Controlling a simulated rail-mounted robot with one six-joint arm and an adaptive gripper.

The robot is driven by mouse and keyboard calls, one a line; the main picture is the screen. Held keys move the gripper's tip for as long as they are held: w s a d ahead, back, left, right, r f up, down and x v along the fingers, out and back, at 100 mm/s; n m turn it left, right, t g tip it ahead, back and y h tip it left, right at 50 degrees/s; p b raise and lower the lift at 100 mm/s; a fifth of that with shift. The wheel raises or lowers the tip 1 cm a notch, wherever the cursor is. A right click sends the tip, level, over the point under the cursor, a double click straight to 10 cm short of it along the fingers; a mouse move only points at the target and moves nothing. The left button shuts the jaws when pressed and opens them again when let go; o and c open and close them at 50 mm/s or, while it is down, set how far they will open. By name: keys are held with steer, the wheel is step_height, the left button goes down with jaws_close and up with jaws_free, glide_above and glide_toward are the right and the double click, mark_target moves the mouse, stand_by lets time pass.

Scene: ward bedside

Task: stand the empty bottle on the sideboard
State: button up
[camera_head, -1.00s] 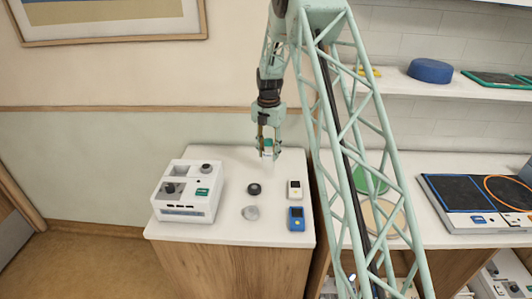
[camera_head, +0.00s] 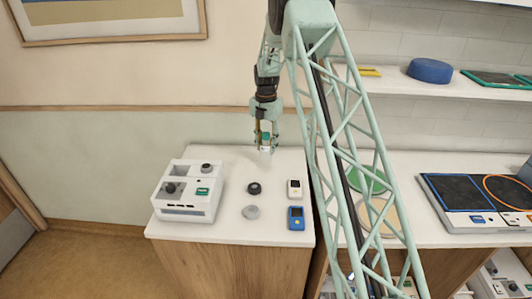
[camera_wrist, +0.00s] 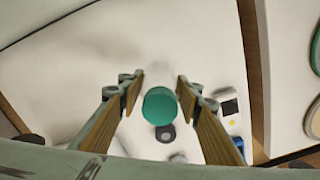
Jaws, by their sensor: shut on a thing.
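My gripper (camera_head: 266,136) is shut on a small pale bottle (camera_head: 265,149) with a green cap and holds it upright above the back of the white-topped wooden cabinet (camera_head: 273,227). In the wrist view the round green cap (camera_wrist: 160,106) shows between my two fingers, and it hides most of the bottle's body. I cannot tell from these views whether the bottle is empty.
A white device (camera_head: 187,208) stands on the cabinet's left. A dark round item (camera_head: 254,188), a clear disc (camera_head: 251,212), a white meter (camera_head: 294,189) and a blue meter (camera_head: 296,218) lie on it. The back of the top is clear. A counter with trays (camera_head: 452,222) adjoins at right.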

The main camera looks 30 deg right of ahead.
mark_target(266, 133)
steer(key=shift+w+f, duration=0.15)
steer(key=shift+f, duration=1.65)
steer(key=shift+f, duration=0.2)
steer(key=o, duration=0.8)
steer(key=shift+r, duration=0.25)
step_height(266, 133, up, 11)
steer(key=shift+r, duration=0.45)
steer(key=shift+r, duration=0.1)
